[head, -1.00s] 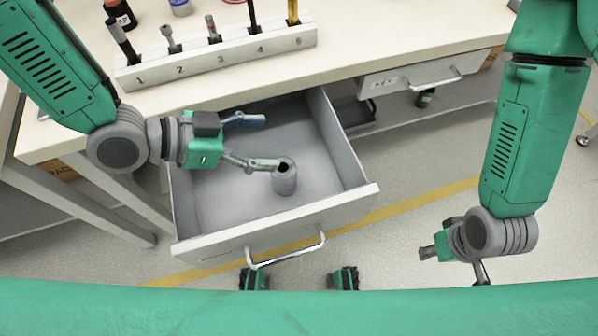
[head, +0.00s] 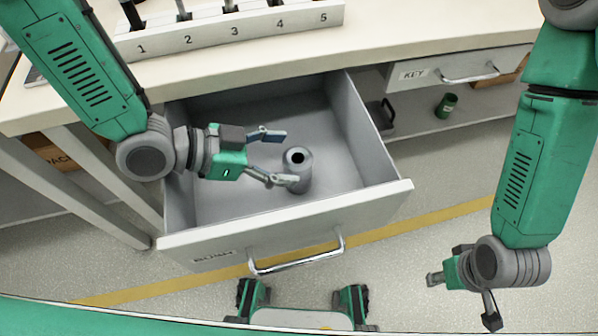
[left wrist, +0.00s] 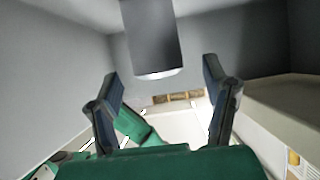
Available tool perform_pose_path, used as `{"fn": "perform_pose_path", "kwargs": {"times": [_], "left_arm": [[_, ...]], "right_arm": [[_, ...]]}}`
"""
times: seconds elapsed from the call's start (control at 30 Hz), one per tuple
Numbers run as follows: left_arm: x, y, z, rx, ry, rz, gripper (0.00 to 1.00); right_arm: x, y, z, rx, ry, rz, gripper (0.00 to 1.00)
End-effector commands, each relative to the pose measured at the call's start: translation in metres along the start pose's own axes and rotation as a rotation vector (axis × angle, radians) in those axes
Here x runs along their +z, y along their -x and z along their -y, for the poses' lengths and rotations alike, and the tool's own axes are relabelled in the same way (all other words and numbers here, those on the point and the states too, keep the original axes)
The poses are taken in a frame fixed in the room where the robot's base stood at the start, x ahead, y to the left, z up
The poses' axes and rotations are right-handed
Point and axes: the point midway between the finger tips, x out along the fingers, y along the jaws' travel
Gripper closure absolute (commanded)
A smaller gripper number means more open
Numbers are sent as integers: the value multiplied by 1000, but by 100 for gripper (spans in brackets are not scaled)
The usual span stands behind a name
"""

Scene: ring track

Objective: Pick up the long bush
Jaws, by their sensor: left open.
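The long bush (head: 298,170) is a grey cylinder with a dark hole in its top. It stands upright in the open drawer (head: 240,118). My left gripper (head: 276,158) is inside the drawer, just left of the bush, open, with its fingers pointing at it. In the left wrist view the bush (left wrist: 153,40) shows beyond and between the two open fingertips (left wrist: 160,82), with nothing held. My right gripper (head: 460,296) hangs over the floor at the right, away from the drawer; its fingers look spread and empty.
The drawer's front panel (head: 300,222) has a metal handle. A numbered rack (head: 210,36) stands on the table (head: 420,38) above. A shut drawer marked KEY (head: 450,70) is at the right. A green can (head: 446,105) sits on the lower shelf.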

Motion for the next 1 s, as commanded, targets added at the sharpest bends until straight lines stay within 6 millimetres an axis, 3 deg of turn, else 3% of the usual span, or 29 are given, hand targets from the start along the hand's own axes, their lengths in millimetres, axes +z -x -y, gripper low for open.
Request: {"fn": "perform_pose_path", "kwargs": {"times": [0.4, 0.67, 0.87, 1.0], "left_arm": [[-1, -55, -3, 2, -3, 5, 32], [-2, -57, -2, 0, 0, 2, 32], [-2, -57, -2, 0, 0, 2, 98], [-2, -58, -2, 0, 0, 4, 98]], "right_arm": [[1, -22, 0, 0, 0, 0, 69], [1, -22, 0, 0, 0, 0, 69], [1, -22, 0, 0, 1, 0, 69], [1, -22, 0, 0, 1, 0, 69]]}}
